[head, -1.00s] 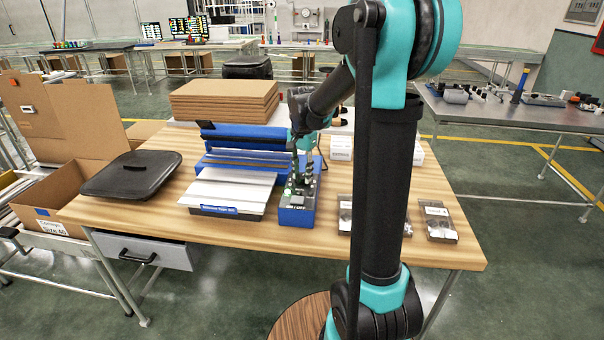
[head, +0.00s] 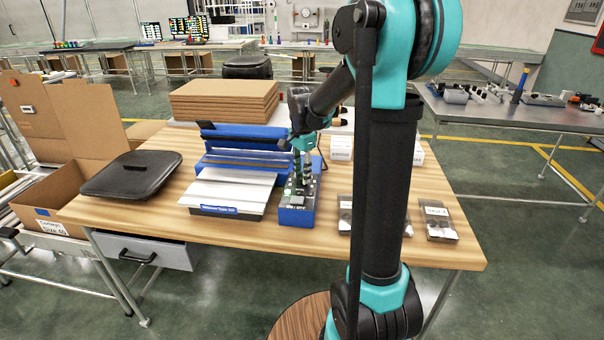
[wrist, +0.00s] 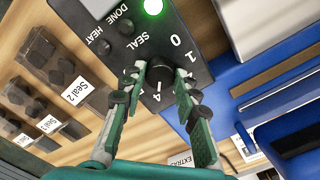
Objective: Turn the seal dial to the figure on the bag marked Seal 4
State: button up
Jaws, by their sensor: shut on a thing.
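My gripper (wrist: 158,100) is over the control box (wrist: 205,65), with its green fingers on either side of the black seal dial (wrist: 159,72), shut on it. In the head view the control box (head: 297,214) stands at the right of the blue sealer. In the wrist view bags marked Seal 2 (wrist: 60,72) and Seal 3 (wrist: 35,108) lie to the left. A third label beyond them is too small to read.
The blue bag sealer (head: 245,137) with its pale front plate (head: 230,193) is left of the control box. A black lidded tray (head: 132,174) lies farther left. A green lamp (wrist: 153,6) glows on the box. Bare tabletop lies in front.

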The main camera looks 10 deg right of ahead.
jog(key=o, duration=1.1)
jog(key=shift+o, duration=0.2)
notch_tip(320, 180, up, 12)
